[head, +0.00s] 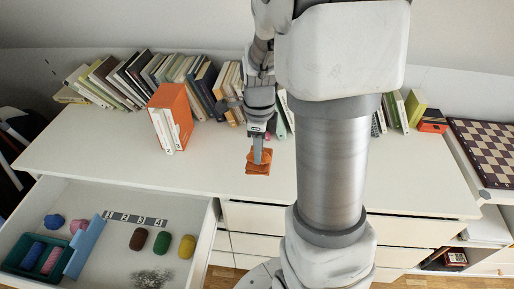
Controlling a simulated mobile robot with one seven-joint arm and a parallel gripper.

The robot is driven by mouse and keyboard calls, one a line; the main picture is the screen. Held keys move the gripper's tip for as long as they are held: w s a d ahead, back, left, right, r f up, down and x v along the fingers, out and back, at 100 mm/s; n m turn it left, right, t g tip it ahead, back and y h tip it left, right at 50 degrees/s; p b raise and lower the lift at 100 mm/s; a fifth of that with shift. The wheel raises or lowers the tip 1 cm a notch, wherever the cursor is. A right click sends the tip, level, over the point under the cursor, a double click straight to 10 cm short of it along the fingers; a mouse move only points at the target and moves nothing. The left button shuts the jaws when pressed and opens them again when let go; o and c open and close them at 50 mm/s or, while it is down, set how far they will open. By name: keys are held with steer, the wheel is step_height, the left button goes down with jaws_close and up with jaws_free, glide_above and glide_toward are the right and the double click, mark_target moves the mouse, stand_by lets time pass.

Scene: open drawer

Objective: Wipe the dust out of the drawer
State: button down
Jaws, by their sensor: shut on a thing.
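The drawer (188,205) is open at the lower left, below the white top. A grey, wispy patch of dust (150,278) lies on its floor near the front, partly cut off by the picture's bottom edge. My gripper (258,156) points down over the white top, to the right of and above the drawer. It is shut on a folded orange cloth (258,169), which is at or just above the surface; I cannot tell if it touches.
In the drawer are a brown lump (138,239), a green lump (161,243), a yellow lump (187,246), a numbered strip (136,219), a light blue bar (86,246) and a teal tray (14,257). An orange book (170,118) and a book row stand behind. The white top's left is clear.

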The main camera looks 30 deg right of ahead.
steer(key=c, duration=1.4)
jaws_free()
jaws_close()
steer(key=shift+a, duration=0.1)
steer(key=n, duration=0.1)
steer(key=w+a+n, duration=0.1)
steer(key=n, duration=0.1)
steer(key=n+p, duration=0.1)
steer(key=n, duration=0.1)
steer(key=shift+w+a+r, duration=0.3)
steer(key=w+a+n+p, duration=0.1)
steer(key=a+n, duration=0.3)
steer(key=n, duration=0.6)
steer(key=w+a+r+n+p, duration=0.1)
steer(key=w+a+n+p, duration=0.1)
steer(key=n, duration=0.8)
steer(key=shift+w+a, duration=0.65)
steer(key=shift+a, duration=0.35)
